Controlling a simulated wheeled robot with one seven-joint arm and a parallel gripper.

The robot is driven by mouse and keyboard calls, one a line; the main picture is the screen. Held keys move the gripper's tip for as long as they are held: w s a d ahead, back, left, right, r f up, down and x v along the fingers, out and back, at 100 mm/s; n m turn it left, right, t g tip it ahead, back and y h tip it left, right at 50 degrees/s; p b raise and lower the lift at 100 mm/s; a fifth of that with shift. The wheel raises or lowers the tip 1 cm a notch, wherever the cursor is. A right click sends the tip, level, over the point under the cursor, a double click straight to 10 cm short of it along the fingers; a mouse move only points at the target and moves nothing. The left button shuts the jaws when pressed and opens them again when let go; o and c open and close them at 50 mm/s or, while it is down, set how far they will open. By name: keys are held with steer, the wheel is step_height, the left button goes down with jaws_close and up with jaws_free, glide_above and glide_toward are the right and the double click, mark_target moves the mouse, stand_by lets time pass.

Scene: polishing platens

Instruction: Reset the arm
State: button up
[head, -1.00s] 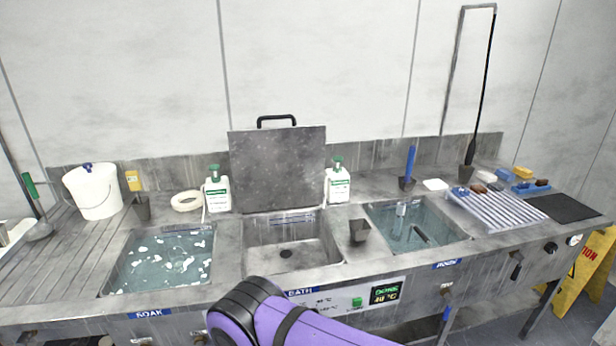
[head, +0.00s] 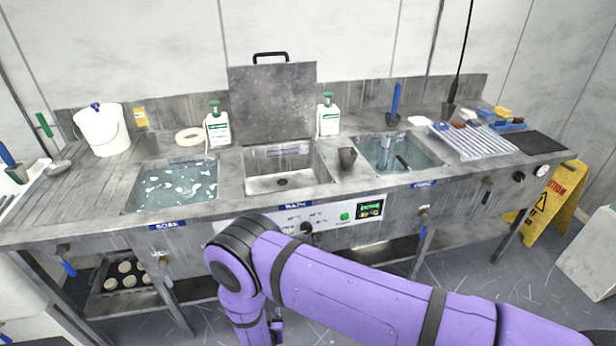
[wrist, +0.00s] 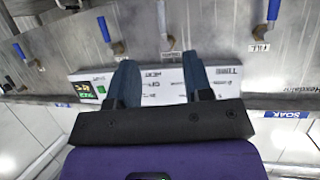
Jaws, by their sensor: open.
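My gripper (wrist: 160,85) shows in the wrist view with its two dark fingers apart and nothing between them. It faces the front panel of the steel bench, whose control panel (wrist: 150,85) with a lit display lies beyond the fingers. In that view the bench appears upside down. In the head view my purple arm reaches in from the lower right and bends down at an elbow in front of the bench.
The steel bench holds a soak basin (head: 172,188), a bath basin (head: 284,170) with a raised lid (head: 273,102), and a rinse basin (head: 398,152). Blue-handled taps (head: 68,268) stick out in front. A yellow caution sign (head: 556,203) stands at the right.

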steer(key=w+a+r+g+y, duration=0.1)
steer(key=w+r, duration=0.4)
steer(key=r, duration=0.3)
steer(key=w+r+m+g, duration=0.1)
steer(key=w+r, duration=0.4)
steer(key=r, duration=0.4)
steer(key=w+a+r+g+y, duration=0.1)
steer(key=w+r, duration=0.3)
steer(key=r, duration=0.4)
steer(key=w+d+r+g+y, duration=0.15)
steer(key=d+r, duration=0.45)
steer(key=r, duration=0.6)
steer(key=w+d+r, duration=0.2)
steer(key=d+r, duration=0.4)
steer(key=r, duration=0.7)
steer(key=s+d+r+n+g, duration=0.1)
steer(key=s+d+r, duration=0.5)
steer(key=d+r, duration=0.25)
steer(key=s+d+r+g, duration=0.1)
steer(key=s+d+r, duration=0.5)
steer(key=d+r, duration=0.25)
steer(key=s+d+r+h, duration=0.1)
steer(key=s+d+h, duration=0.1)
steer(key=s+d, duration=0.5)
steer(key=s+d+r+g+h, duration=0.1)
steer(key=s+d, duration=0.7)
steer(key=s, duration=0.8)
steer(key=shift+s+d+r+h, duration=0.2)
steer(key=shift+s+r+h, duration=0.2)
steer(key=shift+h, duration=0.05)
